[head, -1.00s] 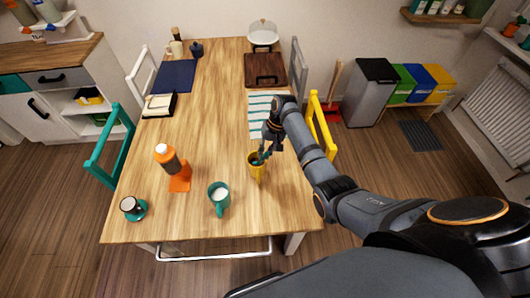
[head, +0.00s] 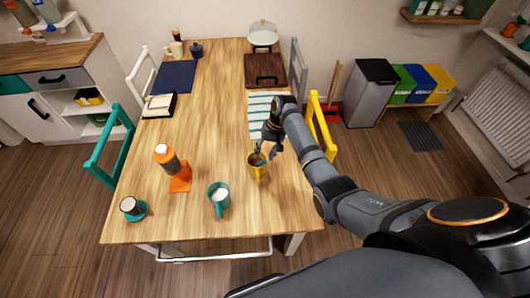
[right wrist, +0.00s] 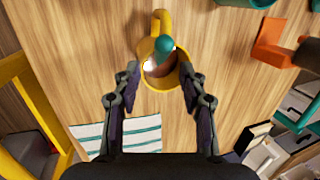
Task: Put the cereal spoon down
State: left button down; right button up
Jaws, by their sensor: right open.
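The cereal spoon, with a teal handle end (right wrist: 165,45), stands in a yellow mug (head: 258,174) near the front right of the table. The mug also shows in the right wrist view (right wrist: 160,20), its handle at the top; the spoon's lower end is hidden inside. My right gripper (head: 267,152) is just above the mug. In the right wrist view its fingers (right wrist: 161,80) are apart, one on each side of the mug's near rim, with nothing held between them. I cannot tell whether they touch the mug. My left gripper is not in view.
A teal mug of white liquid (head: 219,198) stands left of the yellow mug. An orange bottle (head: 167,160) and a teal-based cup (head: 132,208) are further left. A striped mat (head: 262,106) lies behind. The table middle is clear. A yellow chair (head: 322,125) stands at right.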

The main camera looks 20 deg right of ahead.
jog(key=d, duration=0.3)
jog(key=shift+w, duration=0.1)
dwell(0.6)
